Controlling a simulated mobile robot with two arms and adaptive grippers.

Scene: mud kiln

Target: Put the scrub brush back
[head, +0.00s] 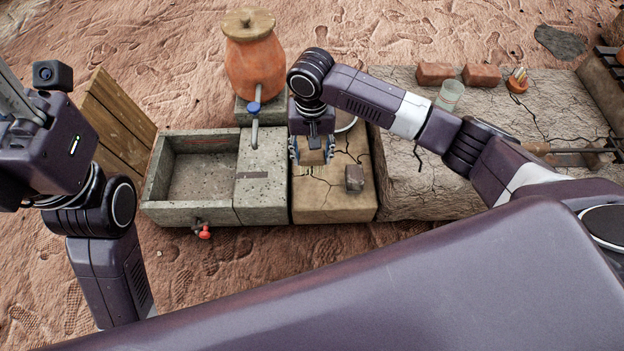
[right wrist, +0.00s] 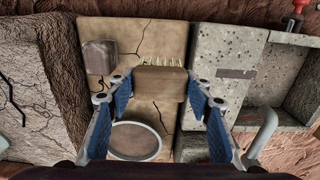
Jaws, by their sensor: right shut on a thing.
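The scrub brush (head: 314,157) is a small brown wooden block with pale bristles. My right gripper (head: 311,150) is shut on it, over the cracked tan slab beside the stone sink. In the right wrist view the brush (right wrist: 160,80) sits between the blue finger pads of my right gripper (right wrist: 160,88), its bristles pointing to the top of the picture. I cannot tell whether the bristles touch the slab. My left arm shows at the left of the head view; its fingertips are not in view.
A grey-brown block (head: 354,178) and a round dish (right wrist: 136,141) lie on the tan slab (head: 335,204). The stone sink (head: 160,208) is to the left, with a tap (head: 254,112) and a clay jar (head: 254,67) behind. A glass (head: 450,95) and bricks (head: 435,73) stand right.

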